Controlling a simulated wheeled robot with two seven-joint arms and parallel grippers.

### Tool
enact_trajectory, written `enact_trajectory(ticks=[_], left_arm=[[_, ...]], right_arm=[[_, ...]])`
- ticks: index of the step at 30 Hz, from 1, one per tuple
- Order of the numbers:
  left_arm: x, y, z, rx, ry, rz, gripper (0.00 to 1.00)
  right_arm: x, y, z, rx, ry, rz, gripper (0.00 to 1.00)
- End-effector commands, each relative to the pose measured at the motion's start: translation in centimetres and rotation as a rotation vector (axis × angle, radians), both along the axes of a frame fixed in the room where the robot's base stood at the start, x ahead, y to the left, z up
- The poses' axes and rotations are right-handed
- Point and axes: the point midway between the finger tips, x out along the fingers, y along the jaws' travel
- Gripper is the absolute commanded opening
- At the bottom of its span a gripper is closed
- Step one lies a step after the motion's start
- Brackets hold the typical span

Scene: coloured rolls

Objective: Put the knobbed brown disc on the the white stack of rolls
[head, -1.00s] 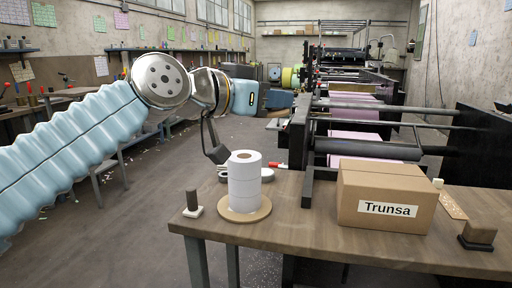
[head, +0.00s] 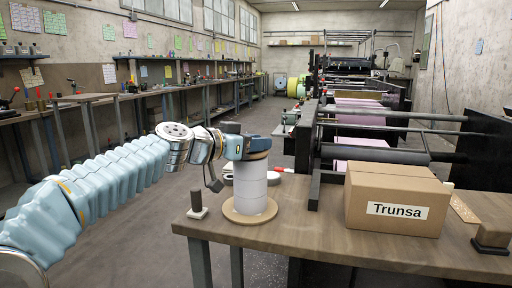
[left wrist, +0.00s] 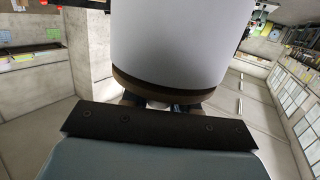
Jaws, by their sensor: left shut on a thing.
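The white stack of rolls (head: 250,190) stands upright on a light brown round base (head: 232,212) near the table's left end. My left gripper (head: 257,147) is right above the stack. In the left wrist view the white stack (left wrist: 182,40) fills the top, and the brown disc (left wrist: 165,91) lies across its end, between stack and gripper. My left gripper shows there too (left wrist: 160,101), shut on the disc's knob, which is mostly hidden. The disc looks lined up with the stack; I cannot tell whether it touches. My right gripper is in neither view.
A dark peg on a white base (head: 197,203) stands left of the stack. A cardboard box marked Trunsa (head: 395,200) and a brown block (head: 492,237) are to the right. A red-tipped thing (head: 288,171) lies behind the stack. The table between stack and box is clear.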

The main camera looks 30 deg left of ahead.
Motion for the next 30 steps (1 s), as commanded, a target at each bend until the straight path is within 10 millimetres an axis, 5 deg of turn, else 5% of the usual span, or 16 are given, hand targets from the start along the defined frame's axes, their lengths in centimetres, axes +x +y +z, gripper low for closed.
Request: enact_trajectory(ticks=[12, 13, 18, 30], left_arm=[[-0.01, -0.01, -0.69, 0.001, -0.001, 0.000, 0.00], [-0.01, -0.01, -0.64, 0.000, -0.001, 0.000, 0.30], [0.00, -0.01, -0.53, 0.000, 0.000, 0.000, 0.54], [-0.63, 0.26, -0.23, 0.000, -0.002, 0.002, 0.54]], right_arm=[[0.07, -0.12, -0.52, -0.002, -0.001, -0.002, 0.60], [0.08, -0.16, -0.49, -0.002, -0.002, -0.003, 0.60], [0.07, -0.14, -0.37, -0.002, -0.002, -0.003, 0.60], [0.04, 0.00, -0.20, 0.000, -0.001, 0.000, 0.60]])
